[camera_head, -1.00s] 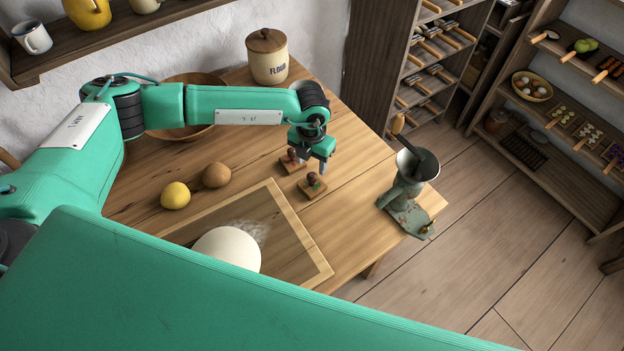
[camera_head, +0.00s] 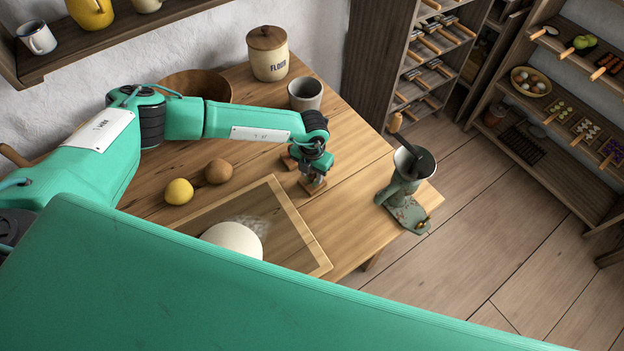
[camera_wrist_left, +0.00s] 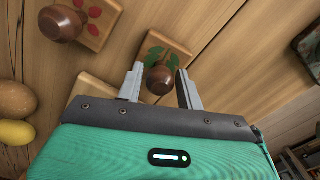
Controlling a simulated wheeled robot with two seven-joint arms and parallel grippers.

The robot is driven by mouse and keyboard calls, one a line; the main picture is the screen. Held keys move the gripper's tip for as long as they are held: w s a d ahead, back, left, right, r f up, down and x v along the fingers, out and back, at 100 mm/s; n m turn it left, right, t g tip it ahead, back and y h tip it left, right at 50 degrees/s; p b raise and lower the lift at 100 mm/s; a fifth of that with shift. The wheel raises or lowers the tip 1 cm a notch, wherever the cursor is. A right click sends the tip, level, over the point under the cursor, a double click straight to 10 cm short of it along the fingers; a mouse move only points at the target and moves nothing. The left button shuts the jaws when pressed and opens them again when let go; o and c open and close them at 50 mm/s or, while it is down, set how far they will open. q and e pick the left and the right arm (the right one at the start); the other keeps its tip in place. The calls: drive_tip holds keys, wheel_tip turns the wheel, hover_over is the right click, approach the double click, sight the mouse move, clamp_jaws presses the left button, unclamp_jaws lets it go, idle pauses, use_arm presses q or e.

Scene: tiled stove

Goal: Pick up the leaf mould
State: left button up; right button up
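The leaf mould is a small square wooden block with green leaf marks and a round brown knob; in the left wrist view the leaf mould (camera_wrist_left: 158,80) lies just ahead of my left gripper (camera_wrist_left: 161,82). The gripper is open, and the knob appears between its two fingertips; I cannot tell whether they touch it. In the head view my left gripper (camera_head: 314,183) is right over the leaf mould and mostly covers it. A similar mould with red berry marks (camera_wrist_left: 72,22) is at the upper left of the wrist view. My right gripper is not in view.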

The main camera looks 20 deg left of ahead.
use_arm(q)
drive_tip(key=c, duration=0.7)
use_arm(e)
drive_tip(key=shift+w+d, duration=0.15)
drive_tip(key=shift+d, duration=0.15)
use_arm(q)
drive_tip(key=shift+o, duration=0.2)
drive_tip(key=shift+r, duration=0.15)
wheel_tip(320, 180, up, 20)
drive_tip(key=b, duration=0.5)
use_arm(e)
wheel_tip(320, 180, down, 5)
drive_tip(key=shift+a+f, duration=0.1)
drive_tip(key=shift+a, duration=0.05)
use_arm(q)
drive_tip(key=o, duration=0.5)
drive_tip(key=shift+c, duration=0.2)
drive_tip(key=c, duration=0.3)
